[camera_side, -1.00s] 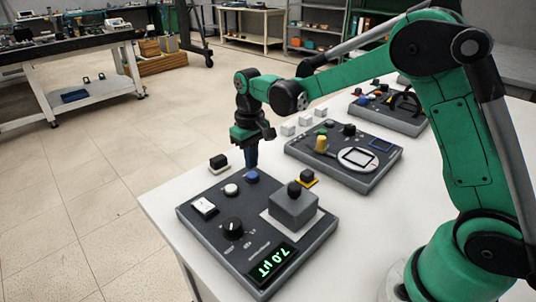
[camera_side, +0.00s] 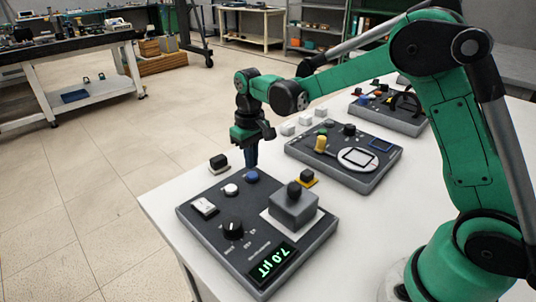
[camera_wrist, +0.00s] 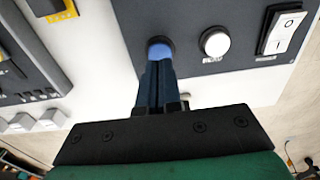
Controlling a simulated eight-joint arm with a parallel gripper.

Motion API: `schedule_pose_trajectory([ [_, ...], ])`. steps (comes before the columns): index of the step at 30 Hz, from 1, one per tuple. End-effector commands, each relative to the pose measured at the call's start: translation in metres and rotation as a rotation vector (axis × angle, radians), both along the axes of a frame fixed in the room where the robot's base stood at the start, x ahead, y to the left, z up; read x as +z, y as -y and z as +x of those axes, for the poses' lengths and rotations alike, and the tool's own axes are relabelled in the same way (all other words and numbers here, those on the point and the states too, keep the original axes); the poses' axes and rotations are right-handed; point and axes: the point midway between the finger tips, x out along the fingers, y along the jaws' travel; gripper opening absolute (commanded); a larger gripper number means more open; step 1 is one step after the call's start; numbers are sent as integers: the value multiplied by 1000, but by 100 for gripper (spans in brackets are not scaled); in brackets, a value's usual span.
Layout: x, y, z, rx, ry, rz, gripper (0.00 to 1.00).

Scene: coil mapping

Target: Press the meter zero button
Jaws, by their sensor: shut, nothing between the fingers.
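The dark grey meter box (camera_side: 200,235) lies on the near part of the white table. Its green display (camera_side: 272,263) reads 7.0 µT. A round blue button (camera_side: 252,176) and a round white button (camera_side: 231,189) sit on its far part; I cannot read which is labelled zero. My gripper (camera_side: 251,165) points down with its fingers shut and empty, tips at the blue button. In the wrist view, the fingertips (camera_wrist: 161,65) overlap the blue button (camera_wrist: 160,46), hiding part of it. The white button (camera_wrist: 215,42) is beside them, clear. I cannot tell whether the blue button is pressed.
The meter box also carries a white rocker switch (camera_side: 204,206), a black knob (camera_side: 232,229) and a grey block with a black knob (camera_side: 293,208). A small black-topped block (camera_side: 219,163) stands beyond it. Another panel (camera_side: 345,181) lies farther back. The table's left edge is near.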

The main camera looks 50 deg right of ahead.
Motion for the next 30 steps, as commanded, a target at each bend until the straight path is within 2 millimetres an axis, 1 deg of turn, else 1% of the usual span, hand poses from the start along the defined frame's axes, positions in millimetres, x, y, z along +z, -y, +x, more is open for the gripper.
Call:
schedule_pose_trajectory([
  [18, -1, 0, 0, 0, 0, 0, 0],
  [30, -12, 0, 0, 0, 0, 0, 0],
])
